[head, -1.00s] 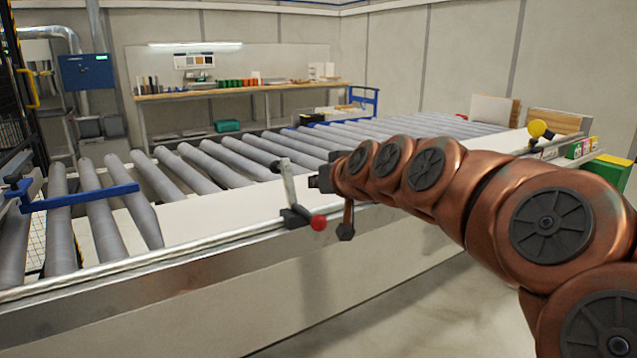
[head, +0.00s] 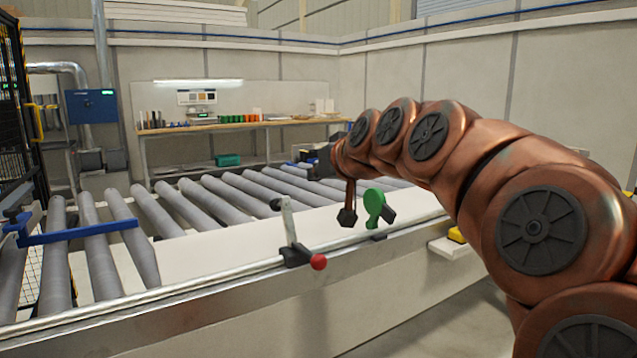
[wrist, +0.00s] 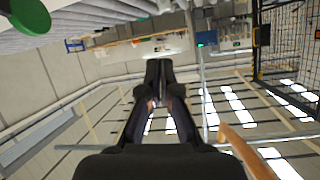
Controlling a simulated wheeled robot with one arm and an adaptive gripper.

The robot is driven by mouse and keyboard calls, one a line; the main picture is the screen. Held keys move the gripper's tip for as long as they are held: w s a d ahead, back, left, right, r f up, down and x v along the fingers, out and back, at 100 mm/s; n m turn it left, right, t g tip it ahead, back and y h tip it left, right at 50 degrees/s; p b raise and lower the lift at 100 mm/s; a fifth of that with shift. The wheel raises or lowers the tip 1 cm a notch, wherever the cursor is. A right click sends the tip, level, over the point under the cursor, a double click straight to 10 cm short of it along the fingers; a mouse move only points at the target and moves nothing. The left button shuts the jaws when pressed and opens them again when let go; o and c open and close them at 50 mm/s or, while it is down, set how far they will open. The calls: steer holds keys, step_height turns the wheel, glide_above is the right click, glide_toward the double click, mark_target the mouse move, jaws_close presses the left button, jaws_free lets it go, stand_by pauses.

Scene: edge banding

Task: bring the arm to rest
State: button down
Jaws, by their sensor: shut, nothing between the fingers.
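My arm reaches in from the right in the head view, raised above the near edge of the roller conveyor. My gripper (head: 322,164) is at its far end, small and dark there. In the wrist view my gripper (wrist: 158,68) has its two dark fingers together, with nothing held between them. It is up in the air, apart from the conveyor and touching nothing that I can see.
The roller conveyor (head: 205,207) spans the left and middle. The green disc (wrist: 28,14) is also at the wrist view's top left. A workbench (head: 240,124) stands behind.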

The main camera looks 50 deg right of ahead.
stand_by(0.6)
steer(key=s+a+f+n+g+y, duration=0.1)
steer(key=a+f+n+g+y, duration=0.5)
steer(key=a+f, duration=1.6)
steer(key=s+a+f+g+h, duration=0.1)
steer(key=s+a+f+g, duration=0.5)
steer(key=s, duration=0.5)
steer(key=s+a+f+g+h, duration=0.1)
steer(key=s+a+f+g, duration=0.15)
steer(key=s+f, duration=0.75)
step_height(320, 180, up, 20)
steer(key=p, duration=1.8)
steer(key=shift+s+d+r+m, duration=0.15)
steer(key=shift+s+r+m, duration=0.15)
steer(key=shift+s, duration=0.15)
steer(key=shift+f, duration=0.1)
